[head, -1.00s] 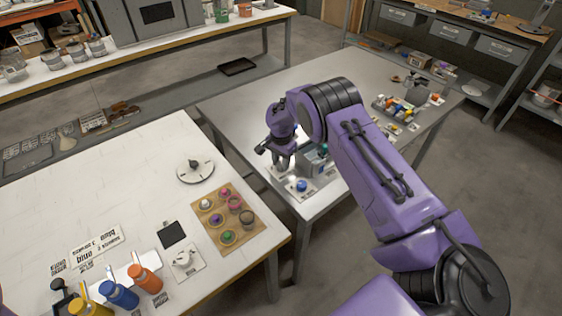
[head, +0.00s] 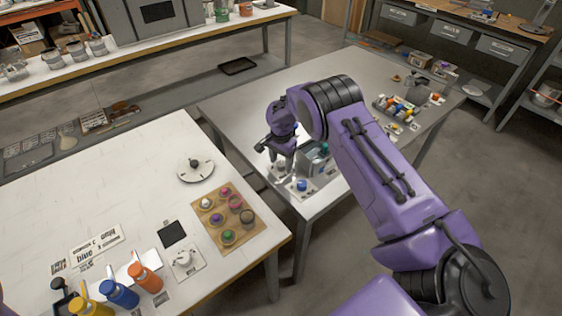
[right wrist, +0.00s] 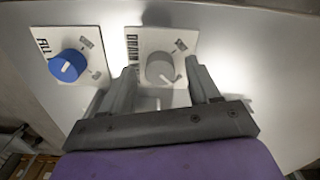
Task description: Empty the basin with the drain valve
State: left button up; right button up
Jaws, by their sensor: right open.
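The drain valve is a grey round knob (right wrist: 160,68) on a pale plate marked DRAIN (right wrist: 183,40) in the right wrist view. My right gripper (right wrist: 163,80) is open, with one finger on each side of the grey knob in that view; I cannot tell whether they touch it. In the head view my right gripper (head: 284,155) is over the front corner of the grey table. The basin (head: 314,163) is a grey box beside it, partly hidden by my arm. My left gripper is not in view.
A blue FILL knob (right wrist: 68,66) is close to the left of the grey knob in the wrist view; it also shows in the head view (head: 302,185). A rack of colored items (head: 400,107) stands farther back. A white table (head: 110,180) with bottles and pots is at left.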

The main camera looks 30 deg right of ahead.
aim_at(281, 164)
notch_tip(281, 164, up, 10)
jog(key=b, duration=0.2)
dwell(0.3)
